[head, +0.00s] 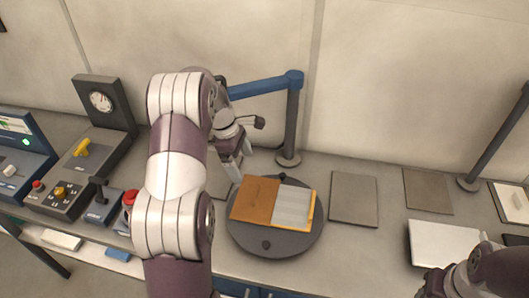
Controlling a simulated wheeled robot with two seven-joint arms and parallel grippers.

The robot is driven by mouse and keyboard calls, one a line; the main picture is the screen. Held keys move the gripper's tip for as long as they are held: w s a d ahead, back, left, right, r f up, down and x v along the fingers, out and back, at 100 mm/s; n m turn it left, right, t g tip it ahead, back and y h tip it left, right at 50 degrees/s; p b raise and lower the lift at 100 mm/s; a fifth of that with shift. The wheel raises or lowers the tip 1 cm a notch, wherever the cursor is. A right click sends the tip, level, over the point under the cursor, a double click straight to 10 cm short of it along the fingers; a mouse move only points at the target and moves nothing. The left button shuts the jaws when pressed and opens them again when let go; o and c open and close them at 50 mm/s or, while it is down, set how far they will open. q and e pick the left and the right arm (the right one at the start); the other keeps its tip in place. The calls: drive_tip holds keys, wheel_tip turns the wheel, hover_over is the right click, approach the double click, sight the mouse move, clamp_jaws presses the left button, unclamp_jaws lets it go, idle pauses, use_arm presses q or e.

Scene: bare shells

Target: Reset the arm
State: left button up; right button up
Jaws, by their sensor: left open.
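My left arm (178,170) reaches up the middle-left of the head view, bent over at the top. Its gripper (235,168) points down and is open, just behind the left edge of a round dark turntable (266,245). An open orange-brown folder (256,201) with a grey sheet (293,206) lies on the turntable. I see nothing held between the fingers, though the arm partly covers the gripper. Part of my right arm (485,272) shows at the bottom right corner; its gripper is not clearly visible.
A blue-armed post (291,120) stands behind the turntable, close to my left gripper. A gauge panel (101,103) and control boxes (60,193) stand at left. Flat grey plates (354,199) and a white panel (443,243) lie at right. Another post (495,140) stands far right.

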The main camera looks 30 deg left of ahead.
use_arm(q)
drive_tip(key=s+d+f+m+y+b, duration=0.2)
drive_tip(key=s+d+m+b, duration=0.3)
drive_tip(key=s+d+m, duration=1)
drive_tip(key=s+m+y, duration=0.1)
drive_tip(key=s+m, duration=0.2)
drive_tip(key=m, duration=0.2)
drive_tip(key=shift+s+d+m+t, duration=0.3)
drive_tip(key=shift+d+m, duration=0.1)
